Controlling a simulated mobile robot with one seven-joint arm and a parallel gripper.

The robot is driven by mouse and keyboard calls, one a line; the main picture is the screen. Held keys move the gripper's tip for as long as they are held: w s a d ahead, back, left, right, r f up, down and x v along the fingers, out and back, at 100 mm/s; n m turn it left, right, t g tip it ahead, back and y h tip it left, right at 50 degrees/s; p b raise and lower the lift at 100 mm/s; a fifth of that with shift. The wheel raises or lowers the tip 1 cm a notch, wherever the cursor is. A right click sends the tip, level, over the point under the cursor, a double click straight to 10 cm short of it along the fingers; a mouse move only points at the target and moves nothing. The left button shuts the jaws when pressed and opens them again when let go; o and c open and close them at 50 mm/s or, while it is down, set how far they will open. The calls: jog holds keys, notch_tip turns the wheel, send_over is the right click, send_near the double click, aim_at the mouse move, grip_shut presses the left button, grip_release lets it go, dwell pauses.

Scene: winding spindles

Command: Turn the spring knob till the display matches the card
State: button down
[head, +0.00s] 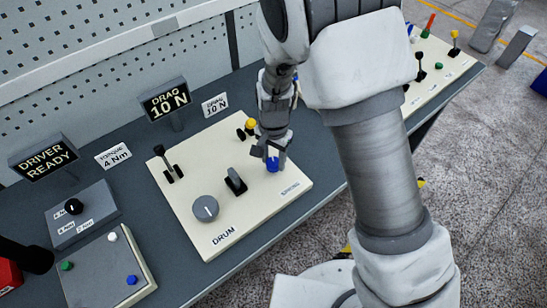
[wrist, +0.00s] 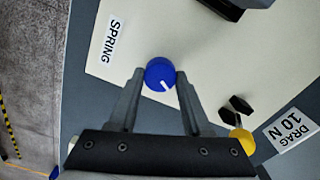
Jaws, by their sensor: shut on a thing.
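The blue spring knob (head: 272,166) sits on the cream panel (head: 185,228), close to the SPRING label. In the wrist view the knob (wrist: 157,71) has a white pointer line toward the lower right. My gripper (head: 270,156) comes down from above, and its two fingers (wrist: 158,78) are shut on the knob's sides. The dark display (head: 166,101) reads DRAG 10 N. The white card (head: 215,105) beside it also reads DRAG 10 N, and it shows in the wrist view (wrist: 291,130).
The panel also bears a grey DRUM dial (head: 205,209), a black rocker (head: 235,182), a black lever (head: 163,159) and a yellow knob (head: 250,124). A DRIVER READY display (head: 44,158) and a TORQUE card (head: 113,156) stand left. Another panel (head: 440,70) lies right.

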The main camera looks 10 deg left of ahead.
aim_at(274, 161)
jog(key=shift+c, duration=1.7)
grip_release()
notch_tip(274, 161, up, 17)
jog(key=shift+r+p, duration=0.2)
jog(key=shift+p, duration=0.15)
jog(key=s+d+r+n+t+y, duration=0.1)
jog(key=s+d+r+t, duration=0.15)
jog(key=d+r, duration=0.8)
jog(key=s+d+r+n+t+h, duration=0.1)
jog(key=s+d+r+n+t, duration=0.1)
jog(key=s+d, duration=0.9)
jog(key=shift+s+d+r+n+t, duration=0.2)
jog(key=shift+d+n+t, duration=0.3)
jog(key=shift+d, duration=0.5)
